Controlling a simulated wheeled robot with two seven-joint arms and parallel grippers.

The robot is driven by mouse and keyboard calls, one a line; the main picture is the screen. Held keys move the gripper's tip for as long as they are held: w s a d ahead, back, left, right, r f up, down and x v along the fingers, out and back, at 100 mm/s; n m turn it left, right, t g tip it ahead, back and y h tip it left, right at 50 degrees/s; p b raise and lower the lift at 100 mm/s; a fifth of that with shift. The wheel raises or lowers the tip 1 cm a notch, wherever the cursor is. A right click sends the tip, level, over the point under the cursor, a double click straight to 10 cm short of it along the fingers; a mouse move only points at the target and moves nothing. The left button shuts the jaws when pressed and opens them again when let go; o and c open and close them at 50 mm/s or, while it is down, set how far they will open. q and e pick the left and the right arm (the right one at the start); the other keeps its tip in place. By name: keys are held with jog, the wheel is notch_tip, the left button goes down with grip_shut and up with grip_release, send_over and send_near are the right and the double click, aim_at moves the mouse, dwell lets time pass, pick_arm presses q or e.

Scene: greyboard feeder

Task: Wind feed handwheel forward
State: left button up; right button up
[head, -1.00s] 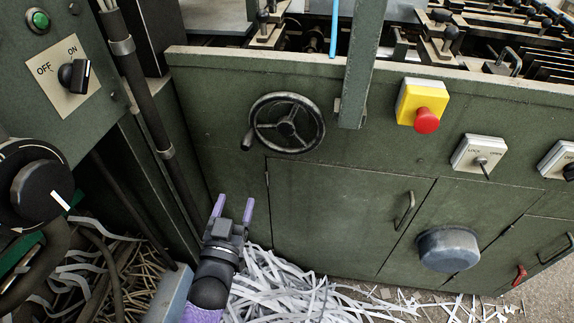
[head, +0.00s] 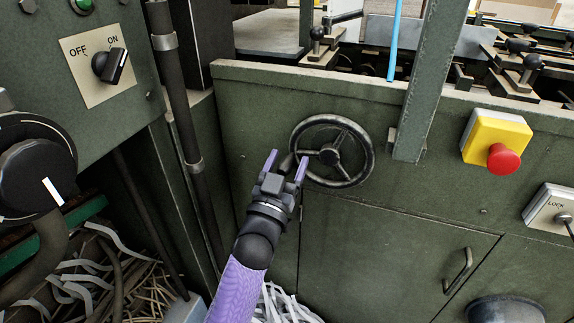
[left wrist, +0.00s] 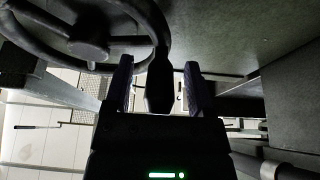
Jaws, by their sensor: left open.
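The feed handwheel (head: 330,154) is a dark round wheel with spokes and a hub on the green machine front. Its dark crank handle (head: 287,163) sticks out at the wheel's lower left. My left gripper (head: 288,158) has purple fingers and is open around this handle, one finger on each side. In the left wrist view the handwheel (left wrist: 88,48) fills the upper left, and the handle (left wrist: 160,86) lies between the open fingers (left wrist: 158,76). I cannot tell whether either finger touches it. My right gripper is not in view.
A green post (head: 424,85) stands right of the wheel, with a yellow box and red button (head: 503,158) beyond it. A vertical pipe (head: 178,110) and a control panel with an OFF/ON switch (head: 108,66) are at the left. Paper strips (head: 285,303) lie below.

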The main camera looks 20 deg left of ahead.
pick_arm(q)
grip_shut()
dwell(1.3)
